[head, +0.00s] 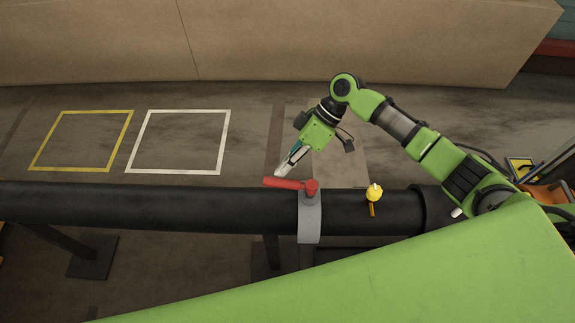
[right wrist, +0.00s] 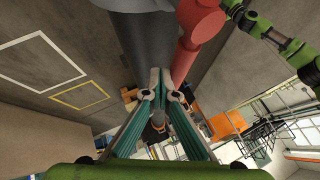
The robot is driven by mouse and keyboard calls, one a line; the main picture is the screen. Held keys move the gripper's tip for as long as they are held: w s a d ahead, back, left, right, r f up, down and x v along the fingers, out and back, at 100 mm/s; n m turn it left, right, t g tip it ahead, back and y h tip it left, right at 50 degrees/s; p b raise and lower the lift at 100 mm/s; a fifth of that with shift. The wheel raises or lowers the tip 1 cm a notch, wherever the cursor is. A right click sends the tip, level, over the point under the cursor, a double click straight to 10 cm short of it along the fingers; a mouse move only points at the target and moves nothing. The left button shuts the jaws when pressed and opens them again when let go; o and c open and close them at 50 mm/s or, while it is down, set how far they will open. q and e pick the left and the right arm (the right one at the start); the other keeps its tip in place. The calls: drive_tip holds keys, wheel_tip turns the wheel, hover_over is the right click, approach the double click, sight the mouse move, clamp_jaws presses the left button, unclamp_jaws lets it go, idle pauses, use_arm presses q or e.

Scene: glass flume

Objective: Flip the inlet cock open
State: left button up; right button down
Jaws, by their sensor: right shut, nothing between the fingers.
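A red lever handle (head: 285,183) on a round red hub (head: 311,188) sits on a grey collar (head: 310,222) around the black pipe; I take it as the inlet cock. The lever lies roughly along the pipe, pointing left. In the right wrist view the red lever (right wrist: 190,48) runs beside the dark pipe (right wrist: 144,45). My right gripper (head: 279,173) is shut and empty, its tips close to the lever's free end on the far side. Whether they touch it I cannot tell. My left gripper does not show.
A smaller yellow fitting (head: 374,193) with an orange-brown stem stands on the pipe to the right of the collar. Yellow (head: 41,152) and white (head: 137,150) floor outlines lie behind the pipe. A long brown box-like wall (head: 270,40) closes off the back.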

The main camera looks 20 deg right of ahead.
drive_tip(key=shift+s+a, duration=0.2)
drive_tip(key=shift+s, duration=0.05)
idle(0.4)
drive_tip(key=shift+a, duration=0.1)
